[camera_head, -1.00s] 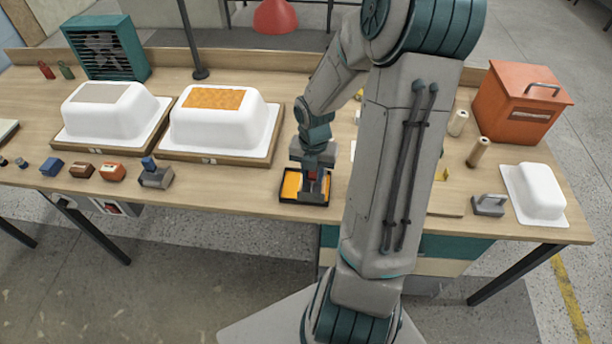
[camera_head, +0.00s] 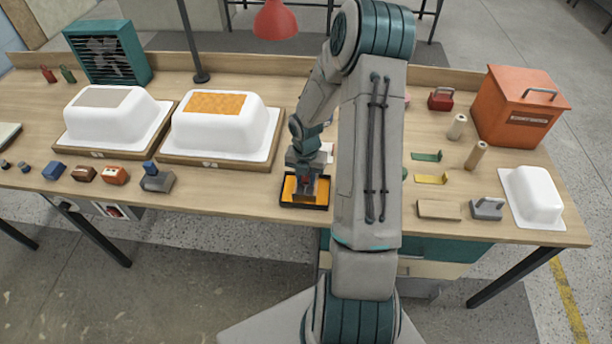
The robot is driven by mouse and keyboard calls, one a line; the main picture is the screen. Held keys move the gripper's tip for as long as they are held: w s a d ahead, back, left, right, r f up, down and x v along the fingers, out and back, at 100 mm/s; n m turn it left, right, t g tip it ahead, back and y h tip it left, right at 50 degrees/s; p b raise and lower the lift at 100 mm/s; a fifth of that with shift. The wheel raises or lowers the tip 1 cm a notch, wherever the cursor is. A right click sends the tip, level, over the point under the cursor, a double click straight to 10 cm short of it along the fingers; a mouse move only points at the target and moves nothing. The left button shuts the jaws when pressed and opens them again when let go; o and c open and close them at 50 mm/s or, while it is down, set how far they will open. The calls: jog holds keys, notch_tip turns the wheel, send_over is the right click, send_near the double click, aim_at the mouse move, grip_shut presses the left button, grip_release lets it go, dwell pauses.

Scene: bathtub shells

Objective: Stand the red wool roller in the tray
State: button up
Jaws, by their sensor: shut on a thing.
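The tray (camera_head: 290,204) is small and black-rimmed with an orange-yellow inside. It sits near the front edge of the bench, right of the second white tub shell.
Two white tub shells (camera_head: 108,118) (camera_head: 222,130) on wooden boards fill the left. Several small tools lie along the left front edge. A red box (camera_head: 520,108), a small white shell (camera_head: 533,195), a grey-handled tool (camera_head: 487,208) and tan rolls (camera_head: 476,155) stand at right. A lamp (camera_head: 275,20) hangs behind.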

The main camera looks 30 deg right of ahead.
jog(key=shift+f, duration=0.2)
jog(key=o, duration=0.9)
jog(key=shift+r, duration=0.2)
notch_tip(320, 180, up, 12)
jog(key=shift+r+b, duration=0.1)
jog(key=shift+b, duration=0.4)
jog(key=s+a+r+m+t, duration=0.1)
jog(key=s+a+r+m, duration=0.3)
jog(key=m, duration=0.5)
jog(key=s+a+r+m+t, duration=0.1)
jog(key=s+a+r+m, duration=0.4)
jog(key=s+r+m, duration=0.2)
jog(key=s+a+r+m+t, duration=0.2)
jog(key=s+a+r+m, duration=0.3)
jog(key=s+m, duration=0.3)
jog(key=shift+s+r+m, duration=0.1)
jog(key=shift+r+m, duration=0.15)
jog(key=shift+m, duration=0.6)
jog(key=shift+s+r+m, duration=0.1)
jog(key=shift+r+m, duration=0.15)
jog(key=shift+m, duration=0.6)
